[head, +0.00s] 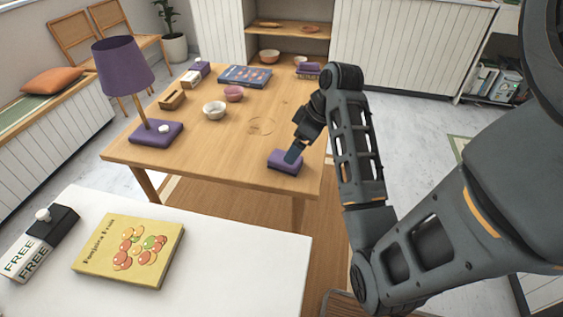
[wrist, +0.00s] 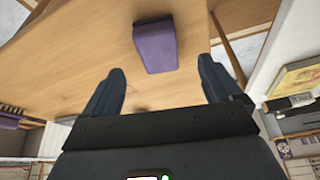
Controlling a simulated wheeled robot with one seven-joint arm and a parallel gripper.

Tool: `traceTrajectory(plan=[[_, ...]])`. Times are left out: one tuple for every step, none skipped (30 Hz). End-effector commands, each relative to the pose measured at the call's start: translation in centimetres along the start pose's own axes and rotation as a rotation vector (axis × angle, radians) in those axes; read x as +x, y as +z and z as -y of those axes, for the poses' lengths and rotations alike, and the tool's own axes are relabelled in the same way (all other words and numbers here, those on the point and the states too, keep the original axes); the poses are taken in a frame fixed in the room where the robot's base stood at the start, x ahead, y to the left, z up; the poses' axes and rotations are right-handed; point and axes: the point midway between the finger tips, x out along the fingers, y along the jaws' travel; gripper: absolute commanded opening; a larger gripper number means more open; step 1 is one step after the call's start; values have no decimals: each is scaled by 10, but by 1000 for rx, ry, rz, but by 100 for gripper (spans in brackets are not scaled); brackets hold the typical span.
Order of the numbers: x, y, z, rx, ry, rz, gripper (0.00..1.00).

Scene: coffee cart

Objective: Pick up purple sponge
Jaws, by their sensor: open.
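The purple sponge (head: 285,164) lies on the wooden table (head: 208,153) near its right front corner. It has a purple body with a dark layer. In the wrist view the sponge (wrist: 157,47) shows beyond the fingertips, roughly midway between them and a little right of centre. My gripper (head: 294,154) hangs over the sponge in the head view, its fingers covering part of it. In the wrist view my gripper (wrist: 160,80) is open, with nothing held between its fingers. I cannot tell whether a finger touches the sponge.
A purple lamp (head: 122,68), a white bowl (head: 214,110), a pink bowl (head: 234,93) and a blue book (head: 244,76) stand farther left on the table. A white table (head: 230,262) with a yellow book (head: 130,250) is in front. The wood around the sponge is clear.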

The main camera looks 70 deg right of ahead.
Motion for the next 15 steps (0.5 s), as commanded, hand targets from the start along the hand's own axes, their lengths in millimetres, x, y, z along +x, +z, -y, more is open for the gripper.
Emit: traceTrajectory(plan=[[6,1,0,1,-2,2,92],[9,1,0,1,-3,2,92],[14,1,0,1,-3,2,92],[17,1,0,0,-2,1,92],[19,1,0,0,-2,1,92],[23,2,0,0,-2,1,92],[25,2,0,1,-2,1,92],[29,3,-1,2,-2,1,92],[34,5,-1,3,-2,1,92],[38,6,-2,2,-2,1,92],[43,6,-2,2,-3,2,92],[49,8,-3,2,-2,1,92],[53,9,-3,2,-2,2,92],[58,8,-3,1,-2,1,92],[62,8,-3,0,-1,1,92]])
